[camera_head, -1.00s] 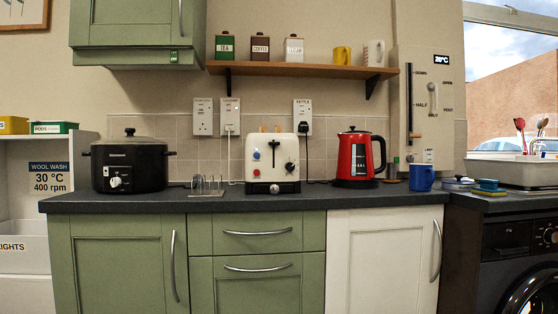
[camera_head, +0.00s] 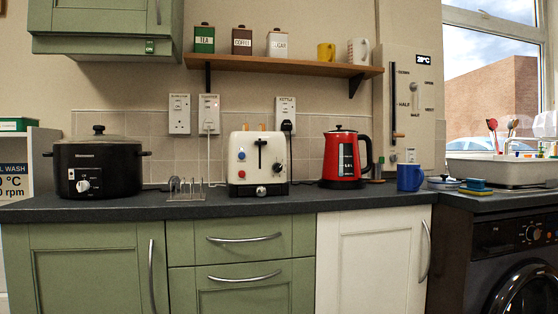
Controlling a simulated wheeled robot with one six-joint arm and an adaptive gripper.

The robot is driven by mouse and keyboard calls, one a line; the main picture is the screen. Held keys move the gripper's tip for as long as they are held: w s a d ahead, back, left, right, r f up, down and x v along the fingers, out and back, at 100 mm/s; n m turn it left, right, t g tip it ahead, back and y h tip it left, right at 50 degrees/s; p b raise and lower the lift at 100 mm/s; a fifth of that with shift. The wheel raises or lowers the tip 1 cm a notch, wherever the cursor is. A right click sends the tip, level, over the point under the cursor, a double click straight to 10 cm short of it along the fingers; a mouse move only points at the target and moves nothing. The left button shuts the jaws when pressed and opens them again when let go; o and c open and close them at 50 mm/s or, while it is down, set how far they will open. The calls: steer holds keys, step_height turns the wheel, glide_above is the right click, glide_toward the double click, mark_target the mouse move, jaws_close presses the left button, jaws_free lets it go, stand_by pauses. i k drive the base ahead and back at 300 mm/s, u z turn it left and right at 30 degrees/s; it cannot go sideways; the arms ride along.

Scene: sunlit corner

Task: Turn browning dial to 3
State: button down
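A cream toaster (camera_head: 250,148) stands on the dark worktop near the middle of the view, with toast tops showing in its slots. Its front has a black lever in a vertical slot, a blue button (camera_head: 241,156) and a red button (camera_head: 241,174) at the left. A dark round knob (camera_head: 277,167) sits at the right, and another small dial (camera_head: 261,191) is low in the middle. I cannot tell which of these is the browning dial, and no numbers or pointer settings are readable. My gripper is not in view.
The dark worktop (camera_head: 215,208) has a wire toast rack (camera_head: 186,190) left of the toaster and a black slow cooker (camera_head: 97,165) further left. A red kettle (camera_head: 341,158) and blue mug (camera_head: 410,177) stand right. A wooden shelf (camera_head: 280,67) hangs above.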

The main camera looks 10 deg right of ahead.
mark_target(277, 167)
steer(key=u, duration=0.45)
steer(key=k, duration=0.55)
steer(key=u, duration=0.95)
steer(key=i, duration=0.75)
steer(key=z, duration=0.8)
steer(key=i, duration=0.6)
steer(key=z, duration=0.65)
